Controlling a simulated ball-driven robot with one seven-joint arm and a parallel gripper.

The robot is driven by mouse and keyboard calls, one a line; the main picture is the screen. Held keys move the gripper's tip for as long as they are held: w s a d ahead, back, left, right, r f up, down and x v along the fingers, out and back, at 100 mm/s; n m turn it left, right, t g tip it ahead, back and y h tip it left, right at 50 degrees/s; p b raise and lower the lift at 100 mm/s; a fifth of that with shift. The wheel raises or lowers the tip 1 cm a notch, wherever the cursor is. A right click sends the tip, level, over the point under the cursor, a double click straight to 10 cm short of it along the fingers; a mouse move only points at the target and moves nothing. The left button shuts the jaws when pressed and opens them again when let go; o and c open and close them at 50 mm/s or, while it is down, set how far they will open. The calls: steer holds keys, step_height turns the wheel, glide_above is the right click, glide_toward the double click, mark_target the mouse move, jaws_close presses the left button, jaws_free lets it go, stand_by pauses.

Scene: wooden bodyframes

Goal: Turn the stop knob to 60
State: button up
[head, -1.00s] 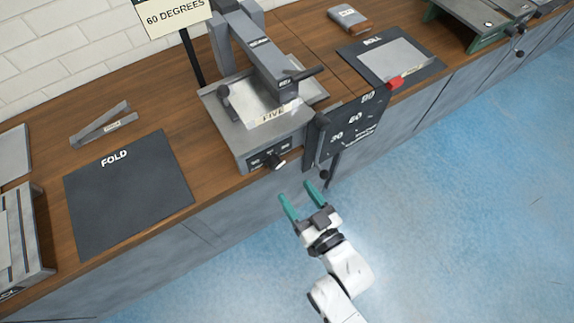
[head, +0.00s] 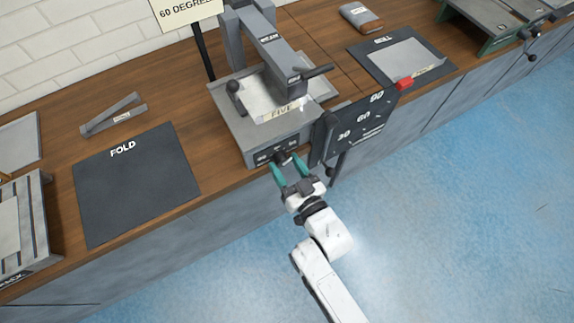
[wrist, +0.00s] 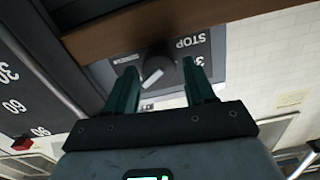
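The stop knob (wrist: 160,76) is dark and round with a pale pointer bar. It sits on the front face of the grey press (head: 240,140), beside a label reading STOP in the upside-down wrist view. In the head view the knob (head: 281,156) shows small, just beyond my fingertips. My gripper (head: 287,167) has green fingers, open, one on each side of the knob. In the wrist view my gripper (wrist: 160,72) shows a gap to the knob on the right; contact on the left cannot be told. The pointer slants; its exact setting is unreadable.
A sign (head: 188,12) reads 60 DEGREES. A dark board (head: 358,125) marked 30, 60, 90 hangs right of the knob, close to my gripper. A black FOLD mat (head: 135,185) lies left. The floor (head: 460,220) in front is clear.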

steer(key=c, duration=0.8)
steer(key=shift+n, duration=0.4)
steer(key=shift+f+n+b, duration=0.1)
steer(key=shift+n+b, duration=0.55)
steer(key=shift+n, duration=0.35)
steer(key=n+b, duration=0.2)
steer(key=n, duration=0.1)
steer(key=shift+f+n, duration=0.1)
steer(key=shift+n, duration=0.2)
steer(key=n+b, duration=0.3)
steer(key=n, duration=0.2)
steer(key=shift+s+a, duration=0.1)
steer(key=shift+a, duration=0.05)
steer(key=shift+n, duration=0.3)
